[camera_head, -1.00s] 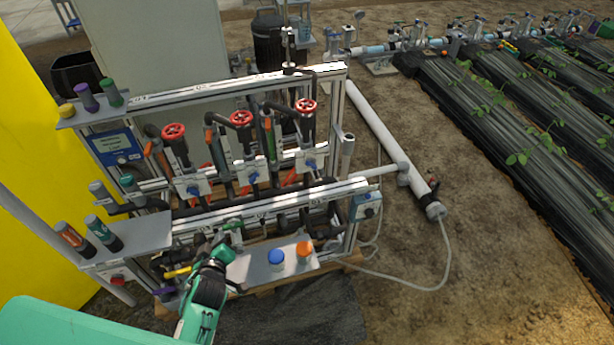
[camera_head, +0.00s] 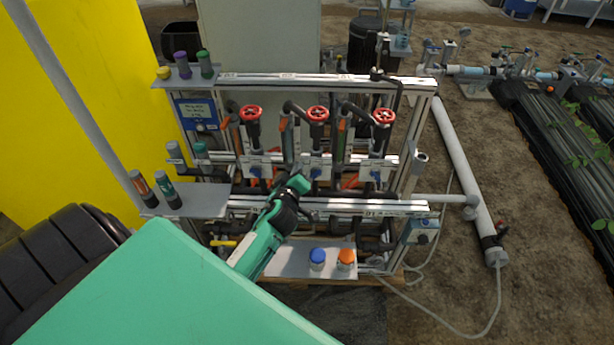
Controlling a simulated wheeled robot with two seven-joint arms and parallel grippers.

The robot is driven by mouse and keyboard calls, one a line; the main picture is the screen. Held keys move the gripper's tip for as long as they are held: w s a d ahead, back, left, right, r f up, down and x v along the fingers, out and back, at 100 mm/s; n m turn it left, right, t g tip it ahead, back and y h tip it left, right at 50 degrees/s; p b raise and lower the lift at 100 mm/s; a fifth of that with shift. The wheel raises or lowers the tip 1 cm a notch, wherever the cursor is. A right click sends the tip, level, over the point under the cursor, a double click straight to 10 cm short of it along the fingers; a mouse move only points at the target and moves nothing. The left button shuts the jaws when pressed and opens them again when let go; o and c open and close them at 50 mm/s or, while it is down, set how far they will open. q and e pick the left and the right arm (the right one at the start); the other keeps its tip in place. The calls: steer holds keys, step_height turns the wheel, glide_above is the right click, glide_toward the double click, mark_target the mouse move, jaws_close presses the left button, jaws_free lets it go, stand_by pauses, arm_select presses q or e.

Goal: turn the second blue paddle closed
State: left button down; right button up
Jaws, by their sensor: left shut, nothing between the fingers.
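Three blue paddles sit in a row on pale plates across the middle of the skid, below the red handwheels. The second blue paddle (camera_head: 316,173) is the middle one, small in the picture; its exact angle is hard to tell. The first blue paddle (camera_head: 256,171) is to its left and the third blue paddle (camera_head: 376,175) to its right. My left gripper (camera_head: 303,183) is shut and empty, just below and left of the second paddle. I cannot tell whether it touches the paddle. My right gripper is not in view.
Red handwheels (camera_head: 318,114) stand above the paddles. A front rail (camera_head: 370,207) runs below them. A shelf with bottles (camera_head: 195,200) is at left; a blue-capped jar (camera_head: 317,258) and an orange-capped jar (camera_head: 346,258) stand on the lower shelf. Open soil lies to the right.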

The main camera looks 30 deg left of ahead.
mark_target(316, 174)
arm_select(q)
steer(key=shift+w+d+f, duration=0.25)
steer(key=shift+d+f, duration=0.35)
steer(key=shift+f, duration=0.1)
steer(key=shift+w+d+f, duration=0.25)
steer(key=shift+d+f, duration=0.35)
steer(key=shift+f, duration=0.05)
steer(key=shift+f+b, duration=0.1)
steer(key=shift+b, duration=0.2)
